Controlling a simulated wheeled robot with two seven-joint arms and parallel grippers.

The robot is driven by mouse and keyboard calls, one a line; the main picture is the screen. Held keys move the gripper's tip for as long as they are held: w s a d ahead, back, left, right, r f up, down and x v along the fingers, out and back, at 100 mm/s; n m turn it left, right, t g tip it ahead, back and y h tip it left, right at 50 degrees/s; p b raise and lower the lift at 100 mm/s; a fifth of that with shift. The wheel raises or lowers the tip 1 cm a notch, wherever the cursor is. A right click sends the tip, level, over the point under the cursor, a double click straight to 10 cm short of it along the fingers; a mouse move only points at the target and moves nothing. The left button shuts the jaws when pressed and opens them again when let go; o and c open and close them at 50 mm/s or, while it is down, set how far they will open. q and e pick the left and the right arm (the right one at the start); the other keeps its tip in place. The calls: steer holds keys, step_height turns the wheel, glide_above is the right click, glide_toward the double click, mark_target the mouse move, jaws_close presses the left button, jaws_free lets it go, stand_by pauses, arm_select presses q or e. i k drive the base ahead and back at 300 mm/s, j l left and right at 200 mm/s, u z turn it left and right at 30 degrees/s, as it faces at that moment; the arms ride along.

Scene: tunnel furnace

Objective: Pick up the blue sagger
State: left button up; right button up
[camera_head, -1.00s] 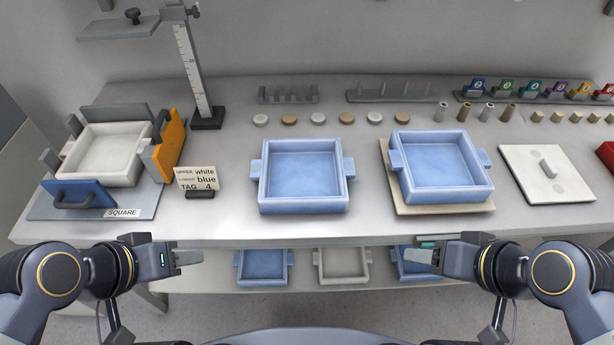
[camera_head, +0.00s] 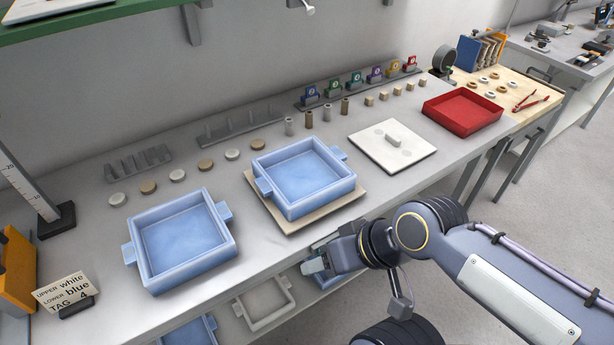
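A blue sagger (camera_head: 183,244), a square open tray with side lugs, sits on the table at left. A second blue sagger (camera_head: 303,180) sits on a beige board (camera_head: 291,222) in the middle. Another blue sagger (camera_head: 193,333) shows partly on the shelf below, beside a white sagger (camera_head: 265,303). A further blue one is mostly hidden behind my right gripper. My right gripper (camera_head: 314,266) is at the table's front edge, below and in front of the board, apart from both tabletop saggers. Its finger gap cannot be made out. My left gripper is out of view.
A card (camera_head: 62,292) reads upper white, lower blue, tag 4. A white plate with a knob (camera_head: 392,146) and a red tray (camera_head: 462,112) lie to the right. Small discs, posts and numbered coloured tags (camera_head: 335,87) line the back. A height gauge (camera_head: 30,190) stands at left.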

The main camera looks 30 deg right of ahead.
mark_target(174, 243)
steer(key=z, duration=0.6)
steer(key=k+j+z, duration=0.1)
steer(key=j+z, duration=0.15)
steer(key=z, duration=0.15)
steer(key=k+j+z, duration=0.1)
steer(key=j+z, duration=0.15)
steer(key=z, duration=0.15)
steer(key=k+j+z, duration=0.15)
steer(key=z, duration=0.25)
steer(key=k+j+z, duration=0.15)
steer(key=z, duration=0.25)
steer(key=k+j, duration=0.2)
steer(key=k, duration=0.05)
